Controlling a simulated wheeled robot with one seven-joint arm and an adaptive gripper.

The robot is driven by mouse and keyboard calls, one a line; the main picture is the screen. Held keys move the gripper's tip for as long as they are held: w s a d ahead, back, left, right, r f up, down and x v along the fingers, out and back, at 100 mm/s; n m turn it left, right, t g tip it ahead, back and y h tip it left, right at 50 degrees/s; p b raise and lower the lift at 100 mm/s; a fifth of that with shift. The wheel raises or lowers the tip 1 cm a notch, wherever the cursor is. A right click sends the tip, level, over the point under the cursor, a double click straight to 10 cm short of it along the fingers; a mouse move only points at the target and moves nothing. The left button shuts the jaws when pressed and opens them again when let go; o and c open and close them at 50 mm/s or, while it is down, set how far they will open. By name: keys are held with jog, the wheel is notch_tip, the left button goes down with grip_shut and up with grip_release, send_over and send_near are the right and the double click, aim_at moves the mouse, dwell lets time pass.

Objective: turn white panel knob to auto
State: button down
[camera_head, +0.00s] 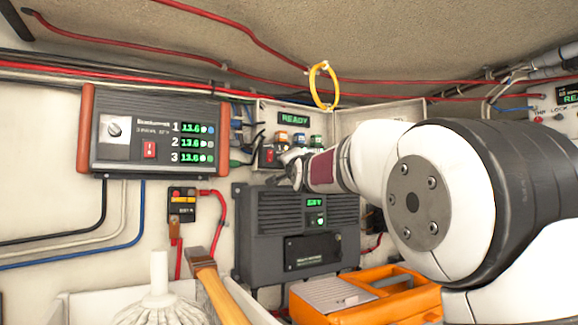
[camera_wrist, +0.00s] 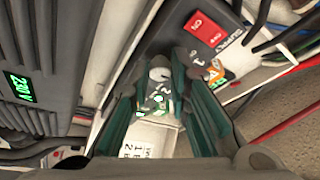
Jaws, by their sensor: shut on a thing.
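My gripper (camera_wrist: 163,62) is shut on the white panel knob (camera_wrist: 160,74), which shows between its two green-padded fingertips in the wrist view. The knob's pointer direction and the auto mark cannot be made out. In the head view my gripper (camera_head: 294,166) reaches the lower part of the white panel (camera_head: 345,113) in the back corner. My gripper hides the knob there. A green READY display (camera_head: 293,119) is lit on this panel. A red supply switch (camera_wrist: 203,28) sits close beside the knob in the wrist view.
A dark unit with a green display (camera_head: 262,222) stands just below the panel. A charger box (camera_head: 140,155) with its own knob hangs at left. A yellow ring (camera_head: 322,86) hangs above. An orange toolbox (camera_head: 390,303) and wooden handle (camera_head: 215,290) are in front. Cables run near my gripper.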

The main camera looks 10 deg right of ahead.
dwell(0.4)
jog(key=c, duration=1.5)
grip_release()
jog(key=s, duration=0.4)
jog(key=s+f, duration=0.1)
jog(key=s, duration=0.3)
jog(key=s+f, duration=0.1)
jog(key=s, duration=0.2)
jog(key=shift+s+a+f, duration=0.15)
jog(key=shift+s+a, duration=0.05)
jog(key=shift+s, duration=0.2)
jog(key=shift+s, duration=0.1)
